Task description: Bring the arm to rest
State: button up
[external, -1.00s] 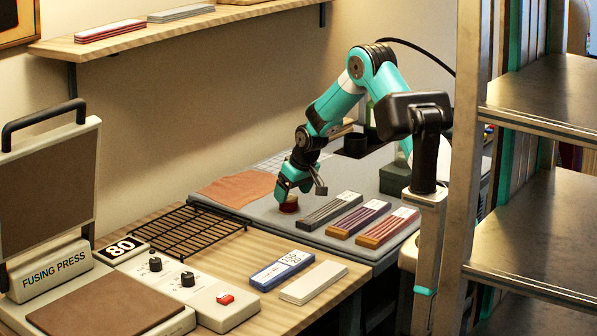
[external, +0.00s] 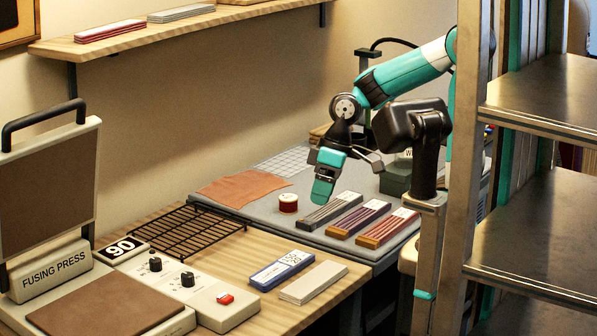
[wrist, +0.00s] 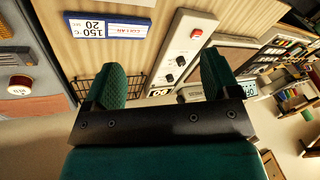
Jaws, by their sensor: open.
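My gripper (external: 323,190) is raised above the grey mat (external: 330,178), right of the red thread spool (external: 288,203) and apart from it. Its fingers point down in the external view, over the left end of the grey-striped box. The wrist view shows my gripper (wrist: 163,78) with its two teal fingers spread wide and nothing between them. The spool stands upright on the mat. It also shows at the left edge of the wrist view (wrist: 20,85). My upper arm reaches back to the right, partly hidden behind the metal rack.
Several long boxes (external: 358,219) lie on the mat beside a brown cloth (external: 243,188). A black wire rack (external: 187,232), a blue-and-white card (external: 282,270) and the fusing press (external: 110,305) are on the wooden table. A metal shelf rack (external: 540,215) stands at the right.

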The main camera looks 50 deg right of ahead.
jog(key=s+a+n+g, duration=0.1)
jog(key=s, duration=0.6)
jog(key=shift+a+n, duration=0.4)
dwell(0.4)
